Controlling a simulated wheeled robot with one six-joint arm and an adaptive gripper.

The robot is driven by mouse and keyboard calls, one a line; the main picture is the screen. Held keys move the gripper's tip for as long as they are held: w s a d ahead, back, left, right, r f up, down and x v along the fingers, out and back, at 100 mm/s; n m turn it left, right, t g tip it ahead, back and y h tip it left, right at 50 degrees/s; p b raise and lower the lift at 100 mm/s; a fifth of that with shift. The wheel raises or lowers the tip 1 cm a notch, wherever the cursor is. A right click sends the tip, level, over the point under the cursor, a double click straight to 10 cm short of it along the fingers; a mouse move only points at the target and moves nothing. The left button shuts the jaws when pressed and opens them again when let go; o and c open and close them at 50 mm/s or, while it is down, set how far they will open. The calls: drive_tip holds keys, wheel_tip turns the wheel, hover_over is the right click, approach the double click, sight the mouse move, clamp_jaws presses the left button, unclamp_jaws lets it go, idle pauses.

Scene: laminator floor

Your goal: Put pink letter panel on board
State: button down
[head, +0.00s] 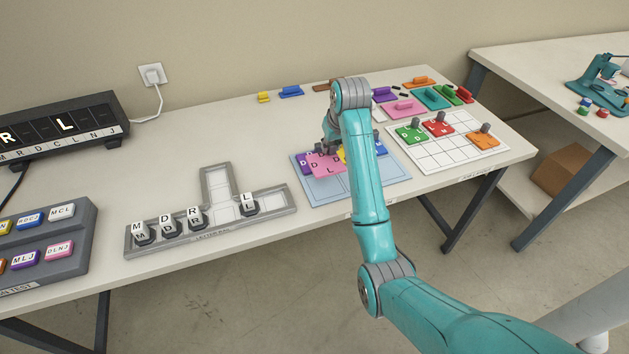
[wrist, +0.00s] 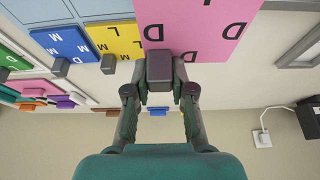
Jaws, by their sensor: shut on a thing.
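My gripper (head: 331,138) is shut on the dark knob of the pink letter panel (head: 325,165). In the wrist view my fingers (wrist: 160,80) pinch that knob, and the pink panel (wrist: 205,25) shows letters D and L. The panel is over the left part of the light-blue board (head: 325,192); whether it touches the board is hard to tell. On that board a purple panel (head: 304,159) shows left of the pink one. A yellow panel (wrist: 117,40) and a blue panel (wrist: 64,45) show beside it in the wrist view. My arm hides part of the board.
A second gridded board (head: 440,150) at right holds green (head: 411,134), red (head: 438,126) and orange (head: 484,140) panels. Several coloured handled pieces lie behind it. A grey letter rail (head: 220,226) with letter blocks stands left. The board's front strip is clear.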

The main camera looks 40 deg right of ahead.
sight(331, 154)
wheel_tip(331, 154, down, 4)
drive_tip(key=shift+a+f, duration=0.1)
drive_tip(key=shift+f, duration=2.1)
drive_tip(key=c, duration=1)
unclamp_jaws()
drive_tip(key=shift+f, duration=0.15)
